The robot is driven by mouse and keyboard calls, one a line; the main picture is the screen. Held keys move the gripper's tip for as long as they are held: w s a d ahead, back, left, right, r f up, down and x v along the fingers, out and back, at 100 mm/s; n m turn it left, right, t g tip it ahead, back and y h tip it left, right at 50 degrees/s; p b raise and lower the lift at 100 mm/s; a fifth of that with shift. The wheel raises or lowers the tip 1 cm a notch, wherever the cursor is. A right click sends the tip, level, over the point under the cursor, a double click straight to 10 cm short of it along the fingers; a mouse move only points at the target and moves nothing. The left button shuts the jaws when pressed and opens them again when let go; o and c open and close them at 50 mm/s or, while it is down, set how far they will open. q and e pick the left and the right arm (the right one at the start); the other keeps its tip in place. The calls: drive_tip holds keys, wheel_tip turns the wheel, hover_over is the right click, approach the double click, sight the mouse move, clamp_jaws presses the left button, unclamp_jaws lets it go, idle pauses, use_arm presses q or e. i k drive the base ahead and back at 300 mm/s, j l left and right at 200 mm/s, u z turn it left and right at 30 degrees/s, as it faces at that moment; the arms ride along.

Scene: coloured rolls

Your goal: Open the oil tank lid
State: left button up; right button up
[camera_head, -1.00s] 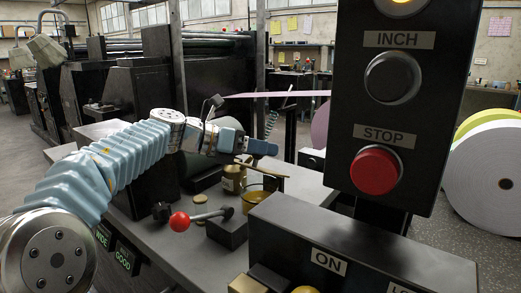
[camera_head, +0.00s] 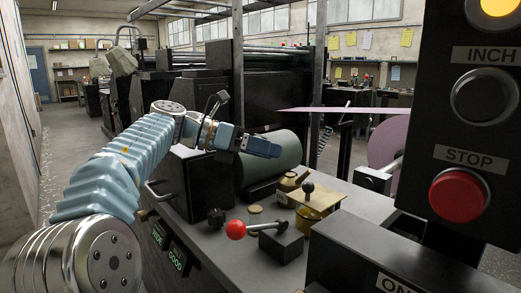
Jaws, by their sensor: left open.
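A tan plate-like lid (camera_head: 318,199) with a black round knob (camera_head: 308,187) shows over a golden, amber-coloured tank (camera_head: 310,221) on the grey bench. Whether the lid rests flat on the tank or is tilted, I cannot tell. My left gripper (camera_head: 274,149) is open and empty. In the picture it is above and to the left of the knob, clearly apart from it, and it points right. Its finger gap is small in the picture and hard to make out. My right gripper is not in view.
A small brass can (camera_head: 288,183) stands left of the tank. A control panel (camera_head: 470,150) with a red STOP button blocks the right side. A dark green roller (camera_head: 272,158) lies behind the gripper.

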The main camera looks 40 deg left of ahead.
sight(317, 198)
drive_tip(key=k, duration=1.5)
